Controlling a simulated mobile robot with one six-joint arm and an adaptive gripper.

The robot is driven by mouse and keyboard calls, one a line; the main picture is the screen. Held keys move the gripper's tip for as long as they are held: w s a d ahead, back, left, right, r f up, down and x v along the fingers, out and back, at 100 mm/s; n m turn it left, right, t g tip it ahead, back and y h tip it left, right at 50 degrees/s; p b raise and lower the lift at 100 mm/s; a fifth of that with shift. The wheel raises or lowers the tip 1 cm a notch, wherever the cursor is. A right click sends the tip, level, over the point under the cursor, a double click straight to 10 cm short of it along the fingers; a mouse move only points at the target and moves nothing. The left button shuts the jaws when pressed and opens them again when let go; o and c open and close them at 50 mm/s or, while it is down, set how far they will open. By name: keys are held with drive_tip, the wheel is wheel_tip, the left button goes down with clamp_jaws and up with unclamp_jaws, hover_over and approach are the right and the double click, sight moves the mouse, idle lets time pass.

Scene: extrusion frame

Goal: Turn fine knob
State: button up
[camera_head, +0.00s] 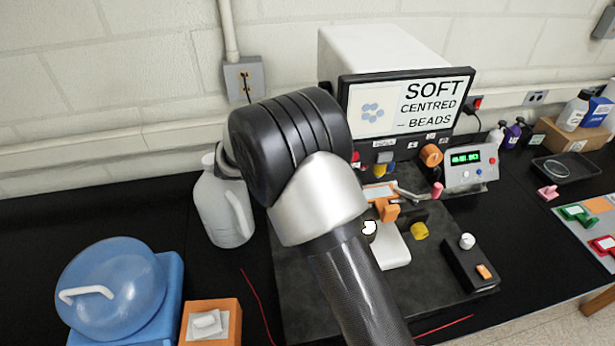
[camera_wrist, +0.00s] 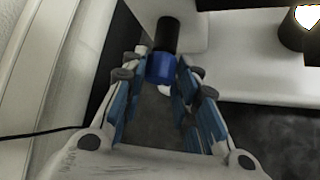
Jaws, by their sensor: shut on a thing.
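A blue knob (camera_wrist: 161,70) shows between the fingertips of my gripper (camera_wrist: 162,62) in the wrist view. A black cylinder (camera_wrist: 167,34) extends beyond it, beside a white body (camera_wrist: 235,60). My gripper's blue-padded fingers are shut on the blue knob. In the head view my arm covers the gripper and this knob. I cannot tell any marking that names the fine knob.
A white jug (camera_head: 222,205) and a blue domed vessel (camera_head: 112,289) stand left of the instrument. A control box with a green readout (camera_head: 468,168) and a small black box with a white knob (camera_head: 466,241) are on the right. A wall is close on the wrist view's left.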

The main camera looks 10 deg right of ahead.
drive_tip(key=shift+s+f+m+t+h+b, duration=0.25)
drive_tip(key=shift+m+t+b, duration=0.65)
drive_tip(key=shift+b, duration=1.7)
drive_tip(key=shift+w+f+m+t+h+b, duration=0.1)
drive_tip(key=shift+m+t+h+b, duration=0.35)
drive_tip(key=shift+t+b, duration=1.4)
drive_tip(key=shift+s+f+m+t+h+b, duration=0.1)
drive_tip(key=shift+s+m+t+h+b, duration=0.45)
drive_tip(key=shift+b, duration=2.75)
drive_tip(key=shift+w+m+y, duration=0.25)
drive_tip(key=shift+w+m, duration=0.05)
drive_tip(key=shift+w, duration=0.1)
drive_tip(key=o, duration=1.1)
drive_tip(key=shift+c, duration=0.2)
drive_tip(key=v, duration=1.2)
